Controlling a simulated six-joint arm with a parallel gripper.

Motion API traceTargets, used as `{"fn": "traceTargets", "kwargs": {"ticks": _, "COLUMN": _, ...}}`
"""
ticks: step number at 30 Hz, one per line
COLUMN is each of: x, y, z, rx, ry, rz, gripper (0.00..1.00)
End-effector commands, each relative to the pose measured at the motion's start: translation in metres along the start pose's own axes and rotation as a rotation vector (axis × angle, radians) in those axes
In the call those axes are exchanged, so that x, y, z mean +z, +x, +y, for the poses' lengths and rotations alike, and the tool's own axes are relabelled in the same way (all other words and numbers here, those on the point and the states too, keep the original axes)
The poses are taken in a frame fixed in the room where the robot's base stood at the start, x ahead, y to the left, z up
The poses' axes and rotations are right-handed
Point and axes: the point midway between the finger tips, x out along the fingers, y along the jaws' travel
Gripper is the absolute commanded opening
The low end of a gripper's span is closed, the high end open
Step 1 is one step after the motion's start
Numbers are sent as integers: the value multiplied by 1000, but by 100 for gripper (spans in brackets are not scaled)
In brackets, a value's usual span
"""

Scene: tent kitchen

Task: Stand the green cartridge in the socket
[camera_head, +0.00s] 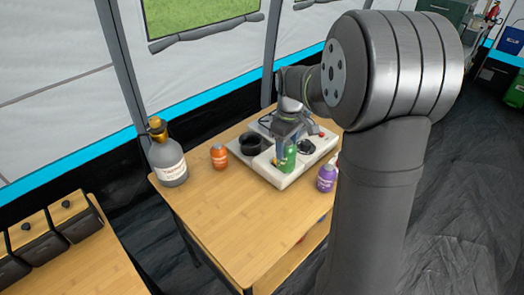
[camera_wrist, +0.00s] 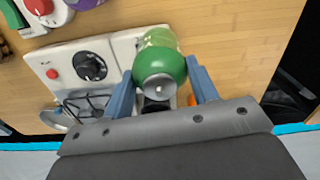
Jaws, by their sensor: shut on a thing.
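The green cartridge (camera_head: 288,158) is between the fingers of my gripper (camera_head: 286,146), over the front part of the white appliance (camera_head: 285,180). In the wrist view, the blue fingers of my gripper (camera_wrist: 162,76) are shut on both sides of the green cartridge (camera_wrist: 160,60), its round end with a small metal tip facing the camera. A dark round cup-like part (camera_head: 250,144) stands at the appliance's left; I cannot tell whether it is the socket. Whether the cartridge touches the appliance is hidden.
An orange bottle (camera_head: 219,156) and a large grey bottle (camera_head: 168,160) stand left of the appliance. A purple bottle (camera_head: 327,178) stands at its right front. The appliance has a black knob (camera_wrist: 90,66) and a red button (camera_wrist: 52,74). The wooden table (camera_head: 235,220) is clear in front.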

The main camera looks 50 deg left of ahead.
Motion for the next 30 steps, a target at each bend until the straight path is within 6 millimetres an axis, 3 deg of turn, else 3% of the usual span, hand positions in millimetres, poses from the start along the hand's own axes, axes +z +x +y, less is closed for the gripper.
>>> {"fn": "traceTargets", "kwargs": {"ticks": 9, "x": -58, "y": -17, "z": 64, "rx": 1, "ry": -200, "rz": 1, "gripper": 20}}
{"fn": "traceTargets", "kwargs": {"ticks": 15, "x": -82, "y": -24, "z": 93, "rx": 1, "ry": -306, "rz": 0, "gripper": 20}}
{"fn": "traceTargets", "kwargs": {"ticks": 23, "x": -102, "y": -20, "z": 100, "rx": -1, "ry": -358, "rz": -1, "gripper": 20}}
{"fn": "traceTargets", "kwargs": {"ticks": 30, "x": -151, "y": 12, "z": 81, "rx": -2, "ry": -361, "rz": -1, "gripper": 20}}
